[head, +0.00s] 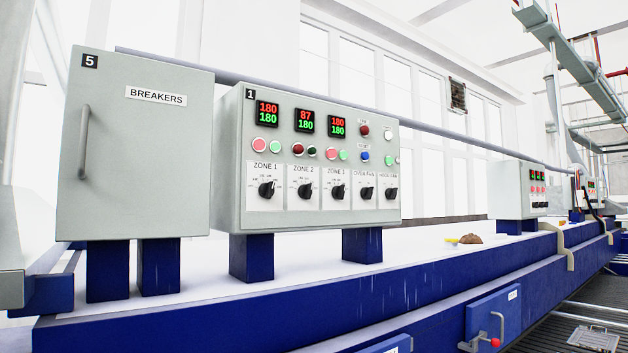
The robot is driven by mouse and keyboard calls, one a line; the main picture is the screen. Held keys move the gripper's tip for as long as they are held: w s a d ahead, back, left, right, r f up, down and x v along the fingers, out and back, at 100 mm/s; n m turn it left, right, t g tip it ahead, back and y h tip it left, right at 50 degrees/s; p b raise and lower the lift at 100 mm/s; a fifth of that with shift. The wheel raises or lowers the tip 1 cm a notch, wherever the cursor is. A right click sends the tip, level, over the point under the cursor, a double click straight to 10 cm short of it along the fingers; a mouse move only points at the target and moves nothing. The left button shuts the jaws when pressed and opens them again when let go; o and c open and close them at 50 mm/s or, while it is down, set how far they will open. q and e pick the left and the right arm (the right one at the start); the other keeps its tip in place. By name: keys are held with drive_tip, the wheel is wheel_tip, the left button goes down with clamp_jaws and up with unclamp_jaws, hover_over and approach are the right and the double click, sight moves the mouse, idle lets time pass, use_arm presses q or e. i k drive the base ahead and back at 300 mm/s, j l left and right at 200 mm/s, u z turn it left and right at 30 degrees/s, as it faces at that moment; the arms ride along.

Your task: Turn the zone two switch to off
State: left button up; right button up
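The zone two switch (305,190) is a black rotary knob on a white plate marked ZONE 2. It sits on the front of the grey control box (225,200) numbered 1. Its exact pointer setting is too small to read. Above it are a dark red lamp (298,149), a dark green lamp (312,152) and a display (305,121) reading 87 over 180. The zone 1 knob (267,189) is to its left and the zone 3 knob (338,192) to its right. Neither of my grippers shows in the head view.
A closed grey breaker cabinet (140,170) with a handle stands left of the control box. Both stand on blue supports on a long blue-edged bench (200,325). Another control box (512,190) is farther right. The space before the switches looks clear.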

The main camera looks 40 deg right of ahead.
sight(304, 191)
drive_tip(key=z, duration=1.35)
